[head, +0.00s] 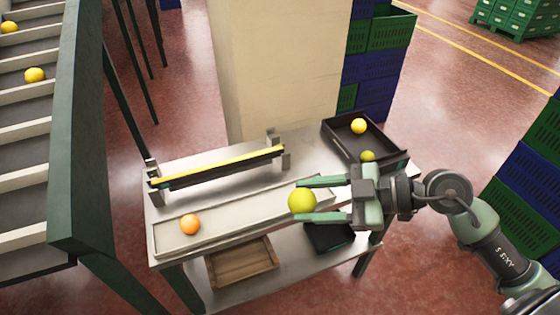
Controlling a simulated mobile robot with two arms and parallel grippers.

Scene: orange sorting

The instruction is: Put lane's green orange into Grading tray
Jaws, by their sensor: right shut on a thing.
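My right gripper (318,199) reaches in from the right, over the right end of the pale lane (240,222) on the table. It is shut on a yellow-green orange (302,201), which sits between its fingertips. Whether the fruit touches the lane I cannot tell. An orange-coloured orange (190,224) lies at the left end of the lane. A dark tray (337,140) stands at the table's back right, with a yellow fruit (358,126) and a greenish fruit (367,156) in it. My left gripper is not in view.
A black and yellow bar (220,168) on brackets runs behind the lane. A wooden crate (242,262) and a black bin (328,237) are on the lower shelf. A pillar (275,70) stands behind. A roller conveyor (85,130) is at left, stacked crates (530,190) at right.

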